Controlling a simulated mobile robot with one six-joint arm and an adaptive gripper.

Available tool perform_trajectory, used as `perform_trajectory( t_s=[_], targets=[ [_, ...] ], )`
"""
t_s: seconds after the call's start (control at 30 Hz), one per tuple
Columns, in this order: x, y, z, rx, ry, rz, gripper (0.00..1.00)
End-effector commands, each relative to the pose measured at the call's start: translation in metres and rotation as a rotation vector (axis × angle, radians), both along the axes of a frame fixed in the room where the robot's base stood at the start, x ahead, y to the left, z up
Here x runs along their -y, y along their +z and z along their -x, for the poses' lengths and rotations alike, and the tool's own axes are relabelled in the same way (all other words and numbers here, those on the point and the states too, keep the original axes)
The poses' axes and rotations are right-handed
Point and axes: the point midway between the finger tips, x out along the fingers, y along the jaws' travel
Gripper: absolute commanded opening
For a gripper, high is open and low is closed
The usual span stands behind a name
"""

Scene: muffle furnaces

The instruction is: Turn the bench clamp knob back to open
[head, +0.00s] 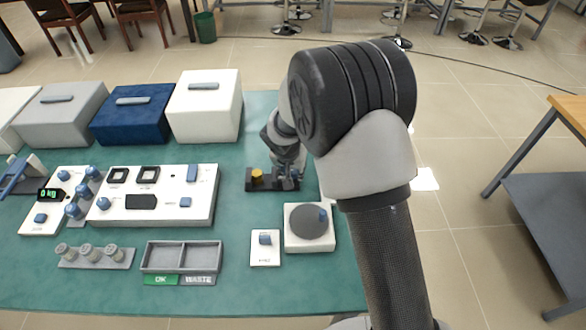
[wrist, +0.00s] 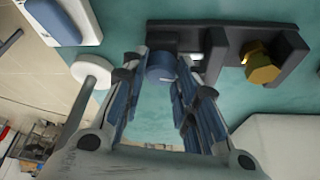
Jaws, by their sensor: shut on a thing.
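The bench clamp (head: 262,187) is a dark block on the green bench, with a yellow piece (head: 257,175) at its left end. In the wrist view the dark clamp body (wrist: 215,55) lies across the top, with the yellow hexagonal piece (wrist: 262,66) at right. The blue clamp knob (wrist: 160,68) sticks out toward my gripper (wrist: 162,82). My gripper is shut on the knob, with one finger on each side of it. In the head view my gripper (head: 287,172) is at the clamp's right end, and my arm partly covers that end. The knob's turn angle is not clear.
A white unit with a grey disc (head: 310,222) and a small white switch box (head: 265,248) stand in front of the clamp. A white control panel (head: 160,215) is at left. Lidded boxes (head: 205,110) line the back. A divided tray (head: 180,257) is at front.

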Motion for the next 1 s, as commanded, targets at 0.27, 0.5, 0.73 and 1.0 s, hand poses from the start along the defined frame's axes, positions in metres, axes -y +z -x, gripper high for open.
perform_trajectory(
  t_s=[0.27,0.5,0.73,1.0],
  targets=[
    [0.0009,0.0006,0.0003,0.000,0.125,-0.001,0.04],
    [0.0007,0.0004,0.0001,0.001,0.142,0.000,0.04],
    [0.0007,0.0003,0.0001,0.001,0.141,0.000,0.37],
    [0.0008,0.0001,0.0002,0.000,0.140,-0.001,0.48]
  ],
)
